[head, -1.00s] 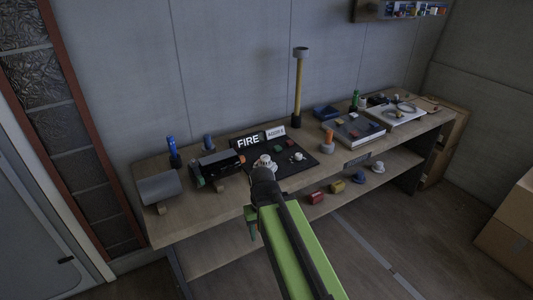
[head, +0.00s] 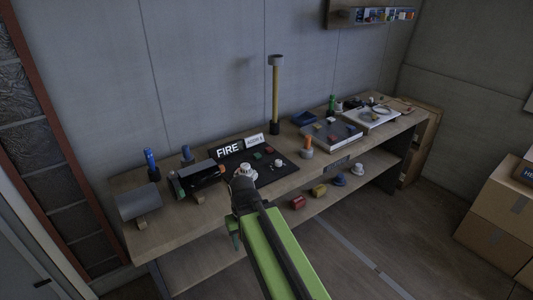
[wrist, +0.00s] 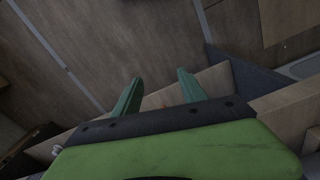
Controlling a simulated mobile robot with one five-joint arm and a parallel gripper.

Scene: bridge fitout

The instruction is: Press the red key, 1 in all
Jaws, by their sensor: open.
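A small red key (head: 269,149) sits on a black panel (head: 284,173) on the workbench, beside a green key (head: 257,155). A FIRE sign (head: 228,149) stands behind the panel. My gripper (wrist: 159,75) is open and empty in the wrist view, its two green fingers apart. In the head view, my gripper's green part (head: 234,230) shows near the bench's front edge, in front of and to the left of the panel. The wrist view does not show the red key.
A white knob (head: 244,172) stands on the panel's left part, close behind my arm in the picture. An orange-topped post (head: 307,147) is right of the panel. A tall yellow post (head: 275,95) rises behind. A lower shelf (head: 320,190) holds red, yellow and blue items. Boxes (head: 498,205) stand at right.

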